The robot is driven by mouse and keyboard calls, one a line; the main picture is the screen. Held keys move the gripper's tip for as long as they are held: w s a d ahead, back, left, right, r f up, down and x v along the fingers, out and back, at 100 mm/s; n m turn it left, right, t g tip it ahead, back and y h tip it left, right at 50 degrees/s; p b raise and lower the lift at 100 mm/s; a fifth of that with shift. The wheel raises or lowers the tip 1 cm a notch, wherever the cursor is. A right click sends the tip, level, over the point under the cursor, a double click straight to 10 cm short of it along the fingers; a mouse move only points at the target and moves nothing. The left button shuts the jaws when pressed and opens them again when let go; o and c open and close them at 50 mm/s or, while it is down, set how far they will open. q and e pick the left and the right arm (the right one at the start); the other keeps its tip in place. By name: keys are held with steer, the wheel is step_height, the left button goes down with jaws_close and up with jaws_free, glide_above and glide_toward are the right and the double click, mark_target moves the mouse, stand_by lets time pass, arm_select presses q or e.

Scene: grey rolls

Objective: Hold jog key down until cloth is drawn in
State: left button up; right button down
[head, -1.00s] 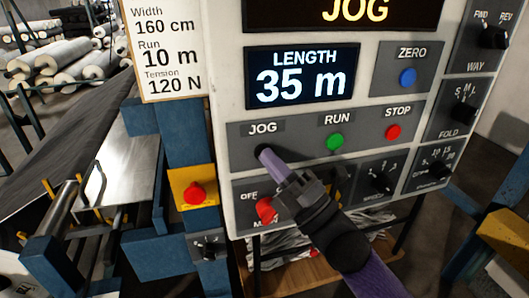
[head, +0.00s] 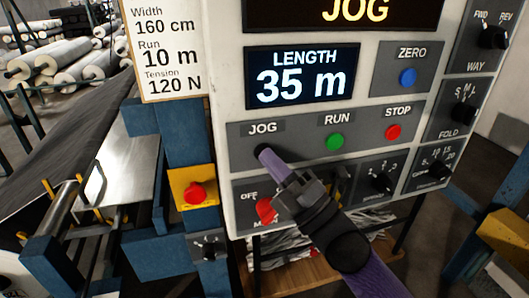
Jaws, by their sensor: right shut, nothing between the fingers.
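The control panel (head: 228,90) fills the middle of the head view. Its top display (head: 345,12) reads JOG and its length display (head: 300,76) reads 35 m. My right gripper (head: 264,151) is shut and empty, with its fingertips at the jog key, under the JOG label (head: 263,128). The fingertips hide the key, so how far it is pressed cannot be seen. Dark cloth (head: 75,130) lies along the machine on the left, beside a bare metal plate (head: 130,165). My left gripper is not in view.
A green RUN button (head: 335,141), a red STOP button (head: 393,132) and a blue ZERO button (head: 407,77) sit near the jog key. A red knob (head: 266,210) is just below my gripper. A red button on a yellow plate (head: 194,193) is to the left.

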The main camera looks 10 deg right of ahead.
steer(key=shift+s, duration=0.8)
steer(key=shift+p, duration=0.3)
steer(key=s+p, duration=0.1)
steer(key=s, duration=0.4)
steer(key=shift+d, duration=0.15)
